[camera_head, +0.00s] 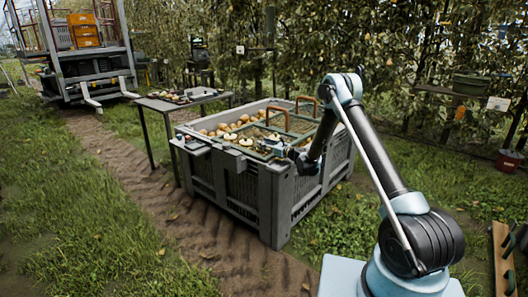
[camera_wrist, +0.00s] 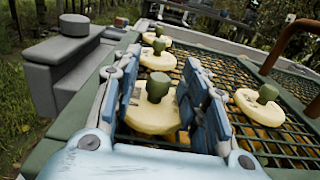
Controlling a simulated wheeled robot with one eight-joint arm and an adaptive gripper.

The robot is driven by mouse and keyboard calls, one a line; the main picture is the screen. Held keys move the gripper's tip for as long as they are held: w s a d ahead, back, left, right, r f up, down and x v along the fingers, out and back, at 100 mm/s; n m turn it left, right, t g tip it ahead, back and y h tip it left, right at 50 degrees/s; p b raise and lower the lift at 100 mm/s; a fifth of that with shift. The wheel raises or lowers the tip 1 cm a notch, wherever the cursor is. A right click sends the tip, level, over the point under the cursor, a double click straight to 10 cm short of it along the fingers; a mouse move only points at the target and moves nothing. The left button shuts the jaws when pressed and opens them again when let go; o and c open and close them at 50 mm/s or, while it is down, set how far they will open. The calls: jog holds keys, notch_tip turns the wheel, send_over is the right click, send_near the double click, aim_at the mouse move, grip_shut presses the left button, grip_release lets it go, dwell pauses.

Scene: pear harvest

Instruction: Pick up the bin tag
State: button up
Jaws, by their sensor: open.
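Several pale cream discs with green knobs, which look like the bin tags, lie on the green mesh cover over the pears. The nearest bin tag (camera_wrist: 152,116) shows in the wrist view between the two blue fingers of my gripper (camera_wrist: 163,88). Its knob stands upright between the fingers, with a gap on each side. My gripper is open and holds nothing. Other tags lie farther ahead (camera_wrist: 158,60) and to the right (camera_wrist: 259,105). In the head view my gripper (camera_head: 273,145) is low over the bin's mesh and hides part of it.
The grey bin (camera_head: 262,196) holds pears under the mesh. Brown handles (camera_head: 306,104) rise at its far side. A grey block (camera_wrist: 68,62) sits on the rim left of my gripper. A dark table (camera_head: 160,104) stands behind the bin; grass lies around.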

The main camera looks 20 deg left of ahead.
jog(key=shift+w+a, duration=0.25)
jog(key=shift+a, duration=0.3)
jog(key=shift+c, duration=0.2)
grip_shut()
jog(key=shift+r, duration=0.1)
